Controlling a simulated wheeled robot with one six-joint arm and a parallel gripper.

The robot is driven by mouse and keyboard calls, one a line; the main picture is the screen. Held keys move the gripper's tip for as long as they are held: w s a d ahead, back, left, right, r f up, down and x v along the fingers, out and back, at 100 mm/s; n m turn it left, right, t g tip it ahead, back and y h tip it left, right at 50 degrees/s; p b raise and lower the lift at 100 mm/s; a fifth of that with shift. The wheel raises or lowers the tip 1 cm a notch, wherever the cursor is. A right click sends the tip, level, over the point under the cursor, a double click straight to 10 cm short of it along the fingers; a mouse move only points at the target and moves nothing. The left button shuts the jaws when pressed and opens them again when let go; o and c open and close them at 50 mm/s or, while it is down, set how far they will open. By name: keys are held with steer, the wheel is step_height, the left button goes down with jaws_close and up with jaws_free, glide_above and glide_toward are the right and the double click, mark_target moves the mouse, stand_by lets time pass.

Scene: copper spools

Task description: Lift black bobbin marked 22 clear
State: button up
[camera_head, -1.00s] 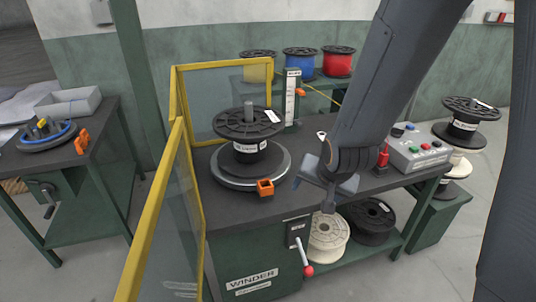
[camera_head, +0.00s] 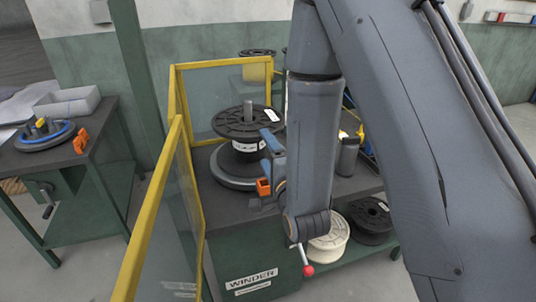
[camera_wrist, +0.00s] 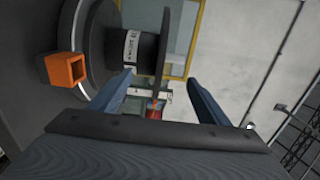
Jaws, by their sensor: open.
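A black bobbin (camera_head: 250,122) with a wide top flange and a white label stands upright on the grey turntable (camera_head: 222,170) of the winder, around its central post. I cannot read the number on the label. My gripper (camera_head: 267,153) is open at the bobbin's right side. In the wrist view, which is turned sideways, the bobbin's core (camera_wrist: 147,52) and flange edge show beyond the open fingers (camera_wrist: 160,84). The flange edge appears between the two fingers. The fingers hold nothing, and I cannot tell whether they touch the bobbin.
A yellow-framed guard (camera_head: 150,220) stands left and behind the winder. An orange block (camera_head: 263,187) sits at the turntable's rim, close below my gripper. White (camera_head: 328,243) and black (camera_head: 368,222) spools lie on the lower shelf. A side bench (camera_head: 60,170) stands left. My arm hides the right side.

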mark_target(259, 138)
steer(key=shift+x, duration=4.55)
steer(key=shift+c, duration=0.2)
jaws_close()
steer(key=shift+w, duration=0.1)
